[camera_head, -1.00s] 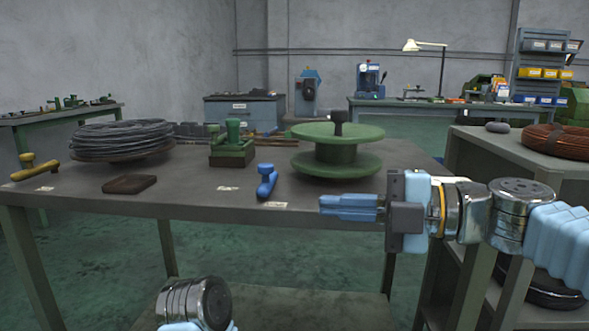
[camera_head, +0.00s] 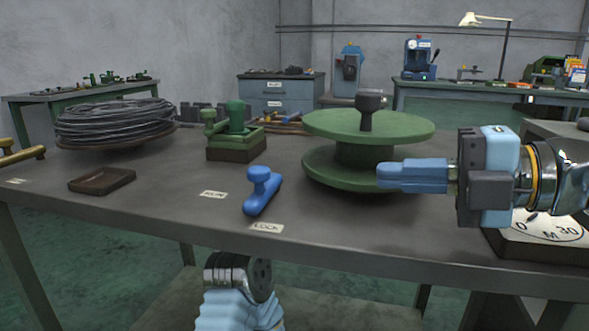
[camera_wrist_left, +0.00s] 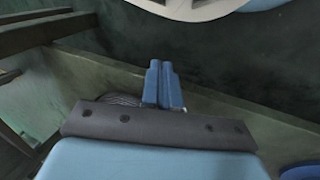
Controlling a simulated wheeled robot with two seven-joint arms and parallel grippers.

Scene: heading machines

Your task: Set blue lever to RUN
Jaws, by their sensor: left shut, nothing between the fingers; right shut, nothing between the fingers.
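The blue lever (camera_head: 262,190) stands on the grey workbench (camera_head: 330,228), with a knob on top and its arm slanting toward the front edge. A label LOCK (camera_head: 267,228) lies just in front of the lever's near end. A label RUN (camera_head: 213,194) lies to its left. My right gripper (camera_head: 381,175) is shut and empty, right of the lever and apart from it, in front of the green spool. My left gripper (camera_wrist_left: 162,68) is shut and empty in the left wrist view. Its fingers do not show in the head view, where only part of my left arm appears below the bench edge.
A green spool (camera_head: 365,125) stands behind the lever. A green block fixture (camera_head: 236,145), wire coil (camera_head: 115,122), brown tray (camera_head: 102,180) and yellow lever (camera_head: 22,154) are to the left. The bench around RUN is clear.

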